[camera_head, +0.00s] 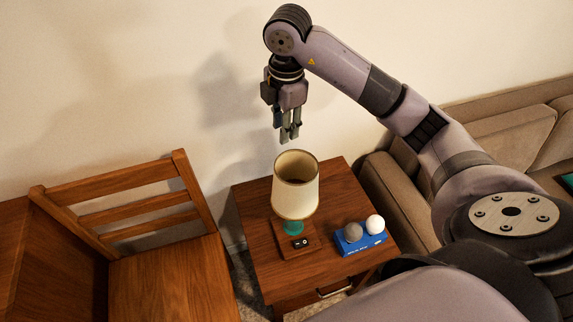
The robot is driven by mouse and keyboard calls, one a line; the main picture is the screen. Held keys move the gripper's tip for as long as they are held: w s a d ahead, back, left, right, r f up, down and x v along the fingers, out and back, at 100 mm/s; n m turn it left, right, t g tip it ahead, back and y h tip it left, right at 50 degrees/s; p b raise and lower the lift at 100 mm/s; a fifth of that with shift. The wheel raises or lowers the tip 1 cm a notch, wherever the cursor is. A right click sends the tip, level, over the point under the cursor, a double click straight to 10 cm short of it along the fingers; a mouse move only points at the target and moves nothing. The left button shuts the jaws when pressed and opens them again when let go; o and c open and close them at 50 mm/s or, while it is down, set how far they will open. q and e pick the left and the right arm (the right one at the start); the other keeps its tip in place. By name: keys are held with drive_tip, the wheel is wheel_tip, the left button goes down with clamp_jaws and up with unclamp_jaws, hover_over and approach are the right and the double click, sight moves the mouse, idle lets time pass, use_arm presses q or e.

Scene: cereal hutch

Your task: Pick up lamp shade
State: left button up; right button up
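The lamp shade (296,186) is cream coloured, with an open top. It sits upright over a teal lamp stem (293,228) on a small wooden base on the side table (254,262). My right gripper (290,138) points down above the shade's back edge, apart from it. Its fingers look close together with nothing seen between them, but I cannot tell if they are fully shut. My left gripper is not in the picture.
A blue box (360,243) with a grey ball (353,231) and a white ball (375,223) lies right of the lamp. A wooden chair (168,275) stands at left, a brown sofa (405,205) at right. The wall (120,80) is behind.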

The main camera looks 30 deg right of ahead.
approach(284, 171)
drive_tip(key=f, duration=0.2)
drive_tip(key=f+p, duration=0.1)
drive_tip(key=shift+w+a+f, duration=0.1)
drive_tip(key=shift+w+f, duration=0.15)
drive_tip(key=shift+w, duration=0.05)
drive_tip(key=shift+f, duration=0.85)
wheel_tip(284, 171, down, 4)
drive_tip(key=shift+r+p, duration=0.15)
drive_tip(key=shift+p, duration=0.6)
drive_tip(key=shift+f, duration=0.55)
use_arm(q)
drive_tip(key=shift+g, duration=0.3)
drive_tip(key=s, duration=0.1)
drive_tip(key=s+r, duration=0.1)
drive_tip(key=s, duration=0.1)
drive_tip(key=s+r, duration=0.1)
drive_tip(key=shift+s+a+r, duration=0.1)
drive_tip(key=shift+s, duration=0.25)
use_arm(e)
drive_tip(key=shift+c, duration=0.4)
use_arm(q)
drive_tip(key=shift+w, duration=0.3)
use_arm(e)
clamp_jaws()
